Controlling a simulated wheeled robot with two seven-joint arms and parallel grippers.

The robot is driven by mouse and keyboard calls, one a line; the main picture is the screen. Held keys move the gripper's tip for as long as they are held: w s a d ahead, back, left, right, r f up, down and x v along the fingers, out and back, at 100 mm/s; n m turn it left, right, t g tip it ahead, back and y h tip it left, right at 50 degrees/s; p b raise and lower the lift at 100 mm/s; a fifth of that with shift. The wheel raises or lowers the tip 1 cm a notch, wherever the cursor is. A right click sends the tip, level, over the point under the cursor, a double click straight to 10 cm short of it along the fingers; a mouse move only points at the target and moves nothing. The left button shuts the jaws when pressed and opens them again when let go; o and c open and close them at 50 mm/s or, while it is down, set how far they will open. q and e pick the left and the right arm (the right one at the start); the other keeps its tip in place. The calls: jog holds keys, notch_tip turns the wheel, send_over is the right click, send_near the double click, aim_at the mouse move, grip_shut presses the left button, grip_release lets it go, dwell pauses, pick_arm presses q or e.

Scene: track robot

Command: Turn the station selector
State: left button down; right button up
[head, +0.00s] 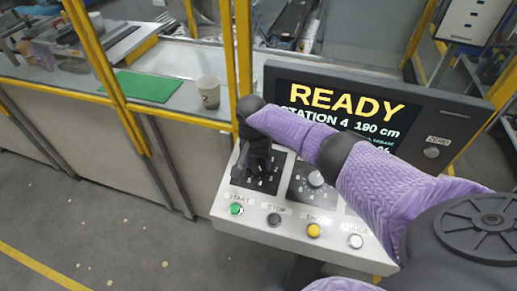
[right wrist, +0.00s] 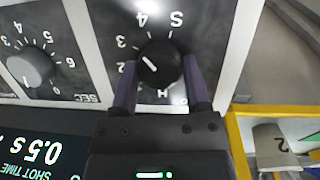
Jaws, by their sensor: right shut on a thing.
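The station selector is a round black knob (right wrist: 160,66) on a dark dial plate with numbers around it, seen in the right wrist view. My right gripper (right wrist: 160,85) is shut on it, one finger on each side. The knob's white line points up-left in that view, roughly between the 3 and the 4. In the head view my right gripper (head: 257,165) reaches down onto the left dial of the panel and hides most of the knob. The display (head: 345,112) reads READY, STATION 4, 190 cm; my arm covers part of it. My left gripper is not in view.
A second dial with a grey knob (right wrist: 30,68) sits beside the selector. Green START (head: 236,209), dark STOP (head: 274,219), yellow (head: 314,230) and white (head: 355,241) buttons line the panel's front. A ZERO button (head: 432,153) is on the display housing. A cup (head: 208,92) stands behind yellow posts.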

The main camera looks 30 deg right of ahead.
jog(key=shift+n+h, duration=0.3)
jog(key=shift+n, duration=0.6)
jog(key=n+h+p, duration=0.1)
jog(key=n, duration=0.4)
jog(key=shift+a, duration=0.15)
jog(key=n+h+p, duration=0.1)
jog(key=n, duration=0.2)
jog(key=n+p, duration=0.1)
jog(key=n, duration=0.2)
jog(key=shift+n+h, duration=0.4)
jog(key=n+p, duration=0.1)
jog(key=n, duration=0.2)
jog(key=shift+n+t+h+p, duration=0.3)
jog(key=shift+p, duration=0.05)
jog(key=n+t+p, duration=0.1)
jog(key=n, duration=0.2)
jog(key=shift+s+a+n+h, duration=0.1)
jog(key=shift+n+h, duration=0.2)
jog(key=n+t+p, duration=0.1)
jog(key=n+p, duration=0.1)
jog(key=n, duration=0.1)
jog(key=shift+n, duration=0.3)
jog(key=shift+s+n+t+p, duration=0.1)
jog(key=shift+n+t+p, duration=0.35)
jog(key=shift+n, duration=1.25)
jog(key=shift+f+n, duration=0.1)
jog(key=shift+n, duration=0.2)
